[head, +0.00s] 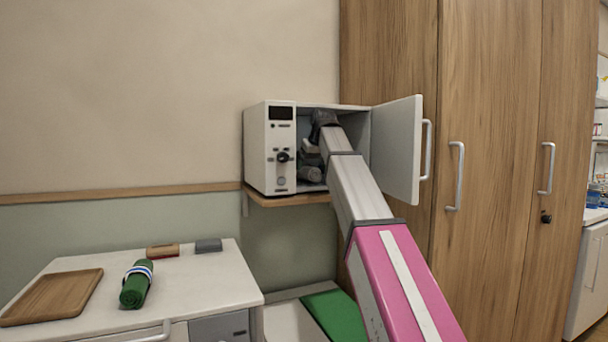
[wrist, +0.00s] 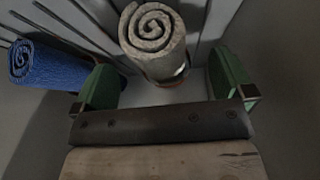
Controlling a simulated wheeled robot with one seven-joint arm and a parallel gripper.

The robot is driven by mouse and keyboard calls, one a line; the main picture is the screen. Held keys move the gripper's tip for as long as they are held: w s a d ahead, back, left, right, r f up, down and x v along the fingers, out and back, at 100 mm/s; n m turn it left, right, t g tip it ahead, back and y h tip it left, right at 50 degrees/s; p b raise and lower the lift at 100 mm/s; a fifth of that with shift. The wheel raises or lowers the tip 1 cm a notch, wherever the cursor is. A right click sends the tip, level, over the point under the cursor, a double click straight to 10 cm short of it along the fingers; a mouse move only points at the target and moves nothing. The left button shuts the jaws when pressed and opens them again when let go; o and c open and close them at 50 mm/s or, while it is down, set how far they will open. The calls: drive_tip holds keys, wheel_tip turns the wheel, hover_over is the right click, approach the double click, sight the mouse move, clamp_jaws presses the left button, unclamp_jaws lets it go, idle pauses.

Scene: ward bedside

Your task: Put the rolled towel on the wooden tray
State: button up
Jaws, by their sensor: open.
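The wooden tray (head: 52,297) lies flat on a white cabinet top at the lower left of the head view, with nothing on it. A green rolled towel (head: 134,289) with a white and blue band lies just right of it. My gripper (wrist: 165,86) is open inside the white box. In the wrist view a grey-beige rolled towel (wrist: 153,32) stands ahead, between the lines of the two green fingers. A blue rolled towel (wrist: 42,66) lies to the left, outside the left finger. In the head view my arm hides much of the box's inside.
The white box (head: 268,160) sits on a wooden shelf, its door (head: 397,150) swung open close to the right of my arm. A red-brown block (head: 163,250) and a grey block (head: 208,245) lie at the back of the cabinet top (head: 215,280). Tall wooden wardrobes (head: 490,100) stand right.

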drive_tip(key=shift+w+a, duration=0.35)
drive_tip(key=shift+w, duration=0.5)
drive_tip(key=w, duration=0.1)
drive_tip(key=w+a, duration=0.1)
drive_tip(key=w, duration=0.1)
drive_tip(key=shift+w+a, duration=0.3)
drive_tip(key=shift+w, duration=0.05)
drive_tip(key=shift+x, duration=1.5)
drive_tip(key=shift+s, duration=0.1)
drive_tip(key=c, duration=1.1)
drive_tip(key=shift+r, duration=0.1)
